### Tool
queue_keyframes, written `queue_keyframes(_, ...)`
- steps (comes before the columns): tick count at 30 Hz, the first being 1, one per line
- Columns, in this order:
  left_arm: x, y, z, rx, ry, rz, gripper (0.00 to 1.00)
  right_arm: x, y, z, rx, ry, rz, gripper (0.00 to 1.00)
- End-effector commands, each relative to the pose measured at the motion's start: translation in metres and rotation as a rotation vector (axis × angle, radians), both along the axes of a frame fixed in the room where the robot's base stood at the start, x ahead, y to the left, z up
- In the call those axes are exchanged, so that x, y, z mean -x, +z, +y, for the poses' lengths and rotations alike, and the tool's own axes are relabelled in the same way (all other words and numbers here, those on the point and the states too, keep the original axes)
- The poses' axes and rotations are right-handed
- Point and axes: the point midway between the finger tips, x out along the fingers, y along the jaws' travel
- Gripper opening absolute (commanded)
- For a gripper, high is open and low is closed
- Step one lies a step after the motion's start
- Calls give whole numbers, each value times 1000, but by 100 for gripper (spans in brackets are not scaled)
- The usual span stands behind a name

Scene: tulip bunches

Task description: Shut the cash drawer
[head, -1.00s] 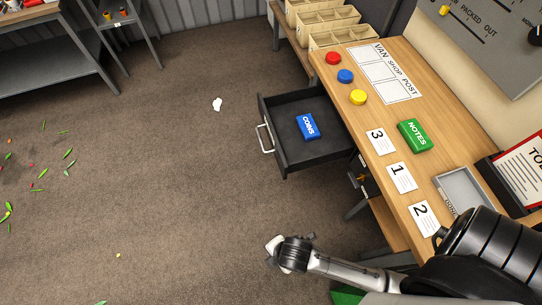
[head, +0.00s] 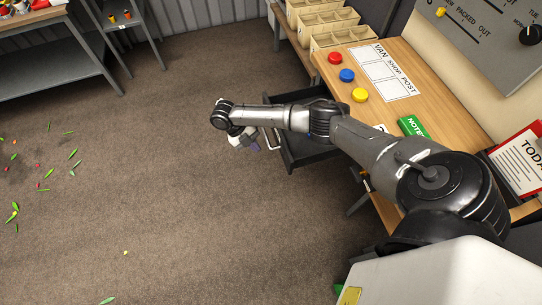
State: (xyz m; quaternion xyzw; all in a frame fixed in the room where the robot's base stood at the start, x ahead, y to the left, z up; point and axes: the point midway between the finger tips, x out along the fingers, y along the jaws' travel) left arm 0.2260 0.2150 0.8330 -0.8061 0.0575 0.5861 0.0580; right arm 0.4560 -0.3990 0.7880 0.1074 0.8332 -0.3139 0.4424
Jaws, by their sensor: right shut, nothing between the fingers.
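The dark cash drawer (head: 310,158) stands pulled out from the left side of the wooden desk (head: 428,88). My right arm crosses over it and hides much of its inside, including the blue COINS box seen earlier. The drawer's pale bar handle (head: 272,138) shows in part at its front. My right gripper (head: 252,146) is shut and empty, just left of the handle, outside the drawer front. I cannot tell whether it touches the handle. My left gripper is not in view.
A red (head: 335,57), a blue (head: 347,75) and a yellow disc (head: 360,95) sit on the desk. A green NOTES box (head: 413,126) lies partly behind my arm. Pigeonhole trays (head: 340,38) stand behind the desk. The carpet (head: 160,190) left of the drawer is mostly open floor.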

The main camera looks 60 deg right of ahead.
Motion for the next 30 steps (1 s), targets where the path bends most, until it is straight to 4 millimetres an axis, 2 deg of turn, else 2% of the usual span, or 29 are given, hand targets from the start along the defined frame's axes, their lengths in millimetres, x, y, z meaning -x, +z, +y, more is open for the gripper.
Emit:
queue_keyframes(2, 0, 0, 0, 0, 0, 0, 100, 0, 3, -6, -7, -1, 10, 0)
queue_keyframes(5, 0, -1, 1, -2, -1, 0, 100, 5, -3, -8, -10, -2, 15, 0)
queue_keyframes(20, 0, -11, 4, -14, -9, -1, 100, 57, -74, -15, -10, 0, 14, 0)
queue_keyframes(30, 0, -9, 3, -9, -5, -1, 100, 81, -73, -41, -9, 0, 11, 0)
